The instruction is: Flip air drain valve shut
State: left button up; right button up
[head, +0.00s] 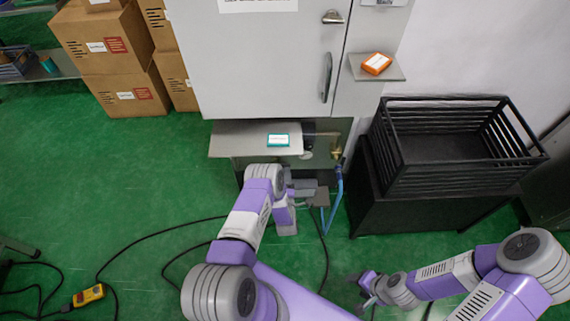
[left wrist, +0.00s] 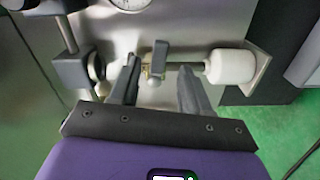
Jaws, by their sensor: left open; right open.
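In the left wrist view a small valve with a dark grey lever (left wrist: 159,57) and a brass-coloured body sits on a thin horizontal pipe in front of a metal panel. I take it for the air drain valve; I cannot tell its setting. My left gripper (left wrist: 160,82) is open, with one finger on each side of the valve; contact is not clear. In the head view my left gripper (head: 307,190) is low in front of the grey machine, and the valve cannot be made out there. My right gripper (head: 366,287) is open and empty over the floor at lower right.
A white cylinder (left wrist: 231,67) and a grey block (left wrist: 70,70) flank the valve. A shelf (head: 230,140) with a teal-edged box (head: 278,140) overhangs the left gripper's area. A blue hose (head: 339,190) hangs close by. A black crate (head: 400,150) stands right. Cables cross the floor.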

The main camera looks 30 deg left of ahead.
pick_arm(q)
jog(key=b+x, duration=0.2)
jog(key=x, duration=0.5)
jog(key=shift+w, duration=0.2)
jog(key=shift+a+r, duration=0.1)
